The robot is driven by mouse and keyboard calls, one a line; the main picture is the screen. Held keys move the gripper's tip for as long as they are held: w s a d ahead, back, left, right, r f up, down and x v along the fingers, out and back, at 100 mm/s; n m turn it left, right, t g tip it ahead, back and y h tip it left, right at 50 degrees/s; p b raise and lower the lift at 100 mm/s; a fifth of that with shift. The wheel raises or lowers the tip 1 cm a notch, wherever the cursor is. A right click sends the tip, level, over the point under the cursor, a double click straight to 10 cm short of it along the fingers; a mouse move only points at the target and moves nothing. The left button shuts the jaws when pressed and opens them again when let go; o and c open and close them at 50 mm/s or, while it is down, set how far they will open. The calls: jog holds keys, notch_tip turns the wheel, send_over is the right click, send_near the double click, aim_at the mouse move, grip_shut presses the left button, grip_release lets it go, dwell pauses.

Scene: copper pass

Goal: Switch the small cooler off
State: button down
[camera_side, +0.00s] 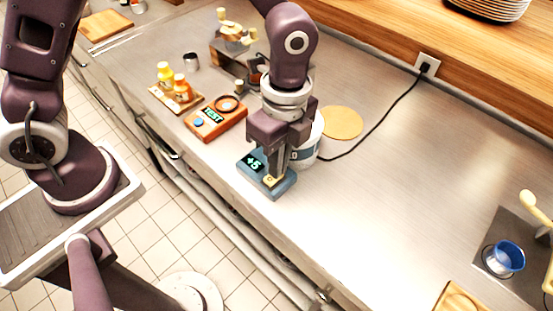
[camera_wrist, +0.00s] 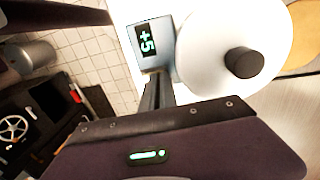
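The small cooler has a white round tub (camera_side: 308,145) with a blue control box (camera_side: 283,187) at its front, near the counter's front edge. Its display (camera_side: 253,163) is lit and reads +5. In the wrist view the white lid (camera_wrist: 215,55) has a dark knob (camera_wrist: 243,62), and the display (camera_wrist: 146,40) also shows +5. My gripper (camera_side: 271,175) points down with its fingers together, its tips at or just above a pale button (camera_side: 270,181) on the box. I cannot tell whether they touch. In the wrist view my fingers (camera_wrist: 158,92) hide the button area.
An orange device (camera_side: 215,118) with a lit display stands left of the cooler, near a wooden tray (camera_side: 176,97) with yellow bottles. A round tan board (camera_side: 341,122) lies behind the cooler. A black cord (camera_side: 375,125) runs to the wall socket (camera_side: 427,64).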

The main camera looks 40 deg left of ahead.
jog(key=shift+s+f, duration=0.2)
jog(key=shift+s, duration=0.9)
notch_tip(320, 180, up, 14)
jog(key=w, duration=0.2)
jog(key=shift+r, duration=0.25)
jog(key=shift+w, duration=0.1)
